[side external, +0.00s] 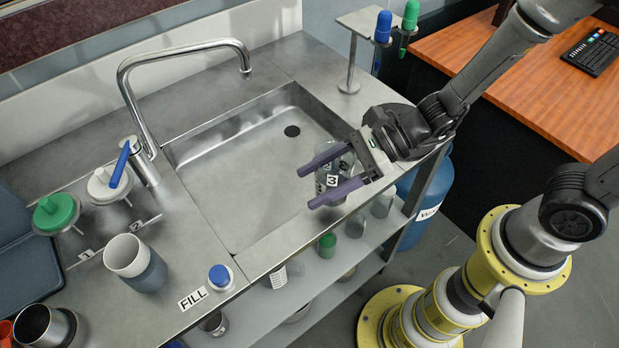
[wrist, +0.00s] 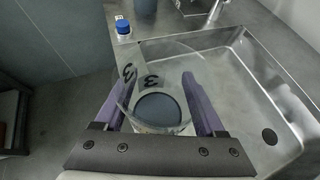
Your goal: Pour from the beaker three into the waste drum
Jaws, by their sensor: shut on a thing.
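Beaker three (side external: 331,180) is a clear glass with a "3" label, held over the near right edge of the sink. My gripper (side external: 333,181) is shut on it, with a purple finger on either side. In the wrist view, the beaker (wrist: 160,105) looks upright or nearly so between the fingers (wrist: 162,105), with dark liquid at its bottom. The waste drum (side external: 432,185) is a blue drum at the right end of the counter, partly hidden behind the counter leg and my arm. Its label is only partly visible and its opening is hidden.
The steel sink (side external: 250,190) lies left of my gripper, with a curved faucet (side external: 185,50) behind it. A grey-white cup (side external: 130,258) and a blue-capped bottle (side external: 220,276) stand at the front left. A stand (side external: 350,70) holds blue and green handled tools. Several vessels sit on the shelf below.

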